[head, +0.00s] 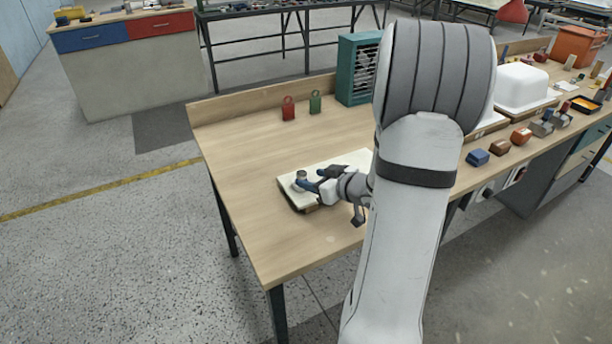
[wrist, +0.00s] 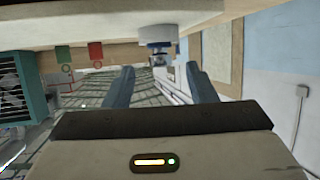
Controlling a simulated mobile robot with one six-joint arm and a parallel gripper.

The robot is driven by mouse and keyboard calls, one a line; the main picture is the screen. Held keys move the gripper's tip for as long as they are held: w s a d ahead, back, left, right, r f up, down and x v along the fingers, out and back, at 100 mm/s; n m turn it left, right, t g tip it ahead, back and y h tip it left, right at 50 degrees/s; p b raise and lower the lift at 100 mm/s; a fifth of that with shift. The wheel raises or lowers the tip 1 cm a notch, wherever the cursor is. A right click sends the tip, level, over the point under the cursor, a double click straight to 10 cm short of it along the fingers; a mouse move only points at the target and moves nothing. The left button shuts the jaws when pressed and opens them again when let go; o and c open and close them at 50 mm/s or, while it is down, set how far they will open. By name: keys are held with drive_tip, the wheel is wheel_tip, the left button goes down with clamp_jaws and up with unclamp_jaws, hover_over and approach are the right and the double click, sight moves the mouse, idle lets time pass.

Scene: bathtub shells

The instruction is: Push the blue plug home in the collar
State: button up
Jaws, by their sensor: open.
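My gripper (head: 313,179) is open, its two dark blue fingers low over the pale board (head: 345,160) on the wooden bench. The wrist view seems upside down and shows the gripper (wrist: 160,85) with nothing between its fingertips. A short white collar (wrist: 155,33) stands on the board beyond the fingertips, roughly in line with the gap. A blue-grey band, probably the blue plug (wrist: 156,45), shows at the collar's free end, with a small grey part beyond it. How deep the plug sits cannot be told. In the head view, a finger partly covers this small fitting (head: 301,175).
A red tag block (head: 288,109) and a green one (head: 315,102) stand at the back of the bench. A teal slatted box (head: 358,70) stands right of them. Several small coloured blocks and a white tub shell (head: 522,87) lie farther right. The bench's front left is clear.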

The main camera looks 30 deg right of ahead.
drive_tip(key=shift+v, duration=1)
drive_tip(key=shift+c, duration=0.2)
